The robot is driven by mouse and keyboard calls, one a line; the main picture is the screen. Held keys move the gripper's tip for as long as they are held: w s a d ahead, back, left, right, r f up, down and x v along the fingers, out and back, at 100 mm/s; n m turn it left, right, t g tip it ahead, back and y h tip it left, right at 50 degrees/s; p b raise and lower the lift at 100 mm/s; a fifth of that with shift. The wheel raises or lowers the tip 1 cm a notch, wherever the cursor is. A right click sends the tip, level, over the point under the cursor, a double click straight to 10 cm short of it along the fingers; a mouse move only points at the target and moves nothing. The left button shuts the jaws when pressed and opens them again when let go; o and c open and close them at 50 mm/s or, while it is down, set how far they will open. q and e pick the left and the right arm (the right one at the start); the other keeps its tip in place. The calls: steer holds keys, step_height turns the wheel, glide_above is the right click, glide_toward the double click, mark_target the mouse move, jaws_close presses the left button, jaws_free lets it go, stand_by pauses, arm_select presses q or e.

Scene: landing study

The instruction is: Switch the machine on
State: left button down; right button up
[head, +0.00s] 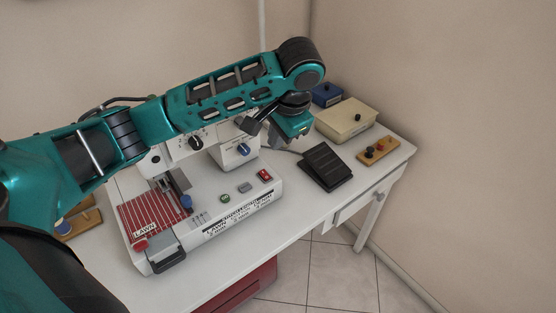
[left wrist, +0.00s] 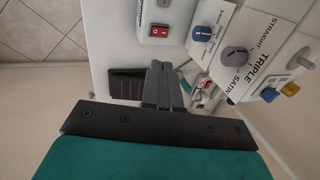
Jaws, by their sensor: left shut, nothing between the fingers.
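The white machine (head: 210,215) stands on the table, with a red striped bed at its left end. A red rocker switch (head: 264,175) sits at the right end of its base; it also shows at the top of the left wrist view (left wrist: 159,30), with white marks. I cannot tell which way it is pressed. A grey button (head: 244,187) and a green button (head: 225,198) lie left of it. My left gripper (head: 278,138) is shut and empty, above and behind the switch, apart from it. Its closed fingers (left wrist: 161,78) show in the wrist view. My right gripper is not in view.
A black foot pedal (head: 326,167) lies right of the machine. The machine's upper part has a blue dial (head: 243,150). The table (head: 385,175) is clear in front of the pedal.

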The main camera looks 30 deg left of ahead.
arm_select(q)
steer(key=shift+w+a+r, duration=0.15)
steer(key=shift+r, duration=0.2)
glide_toward(263, 171)
steer(key=x, duration=0.7)
stand_by(0.5)
